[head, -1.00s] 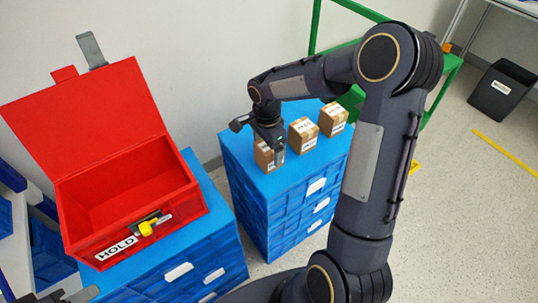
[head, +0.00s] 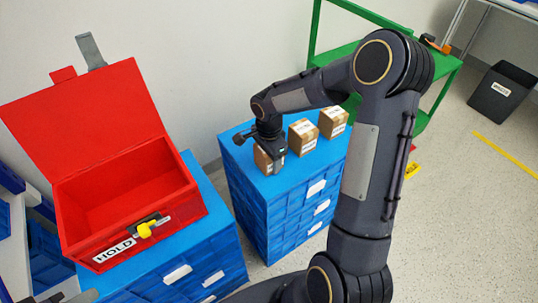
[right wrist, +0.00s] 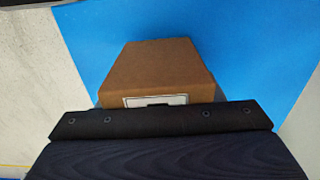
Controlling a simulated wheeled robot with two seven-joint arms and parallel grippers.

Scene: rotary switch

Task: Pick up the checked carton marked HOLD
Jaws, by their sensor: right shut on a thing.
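Three brown cartons stand in a row on the blue crate stack. The near left carton (head: 264,161) is partly hidden by my right gripper (head: 271,150), which is shut on it from above. In the right wrist view this carton (right wrist: 158,72) shows a plain brown top and a white label strip at the dark finger. The middle carton (head: 302,136) and the far carton (head: 333,121) stand free, with white labels too small to read. No check pattern can be made out. A grey part of my left gripper (head: 72,297) shows at the bottom left edge; its jaws are unclear.
An open red box (head: 165,205) with a HOLD label and yellow rotary switch (head: 145,230) sits on another blue crate stack (head: 215,245) at left. A green frame (head: 315,30) stands behind. A black bin (head: 502,92) is at far right.

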